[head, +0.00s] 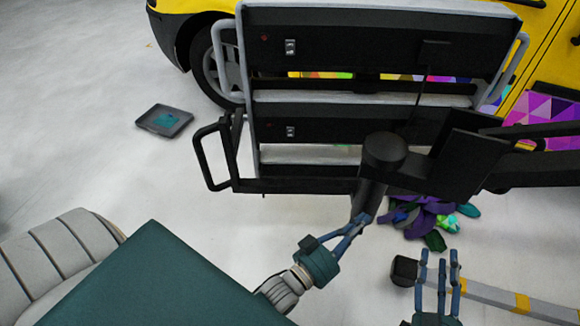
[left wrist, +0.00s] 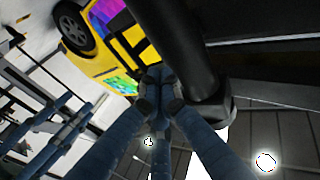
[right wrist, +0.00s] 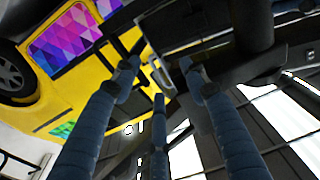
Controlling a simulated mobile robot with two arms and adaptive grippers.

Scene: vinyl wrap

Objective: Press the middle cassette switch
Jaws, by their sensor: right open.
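A dark rack (head: 345,185) with grey side rails stands in front of the yellow vehicle. Its upper black panel (head: 360,45) carries a small metal switch (head: 290,47) at its left. The lower black panel (head: 330,130) carries a similar switch (head: 290,131). I see no third switch. My left gripper (head: 362,218) is below and right of both switches, apart from them, its fingertips together, by the lower end of a black cylinder (head: 372,190). They also meet in the left wrist view (left wrist: 160,88). My right gripper (head: 438,256) is open and empty, farther right.
The yellow vehicle (head: 180,8) stands behind the rack. A dark tray (head: 164,121) lies on the floor at left. Purple and green scraps (head: 425,215) lie below the rack. A grey pole with yellow bands (head: 495,297) lies at lower right.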

